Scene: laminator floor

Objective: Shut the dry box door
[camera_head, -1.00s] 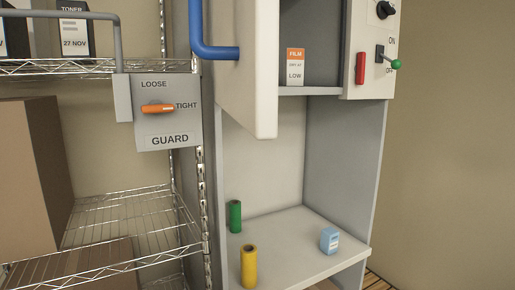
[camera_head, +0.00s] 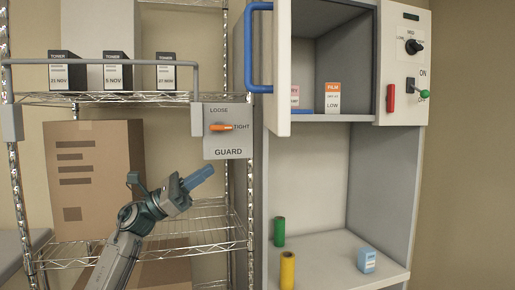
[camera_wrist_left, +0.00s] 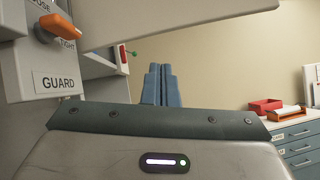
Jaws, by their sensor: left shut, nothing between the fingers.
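The dry box door (camera_head: 283,68) is a white panel with a blue bar handle (camera_head: 250,48). It stands open at the left side of the dry box (camera_head: 370,60), whose inside shows. In the left wrist view the door's pale panel (camera_wrist_left: 180,20) crosses the top of the picture. My left gripper (camera_head: 205,172) is below and left of the door, in front of the wire rack, apart from the door and handle. Its blue fingers are together and empty, also in the left wrist view (camera_wrist_left: 161,85). My right gripper is not in view.
A guard plate (camera_head: 228,142) with an orange lever hangs on the wire rack, above my left gripper. A grey rail (camera_head: 100,62) crosses before the toner boxes. Green (camera_head: 279,231) and yellow (camera_head: 287,270) rolls and a blue box (camera_head: 366,260) stand on the lower shelf.

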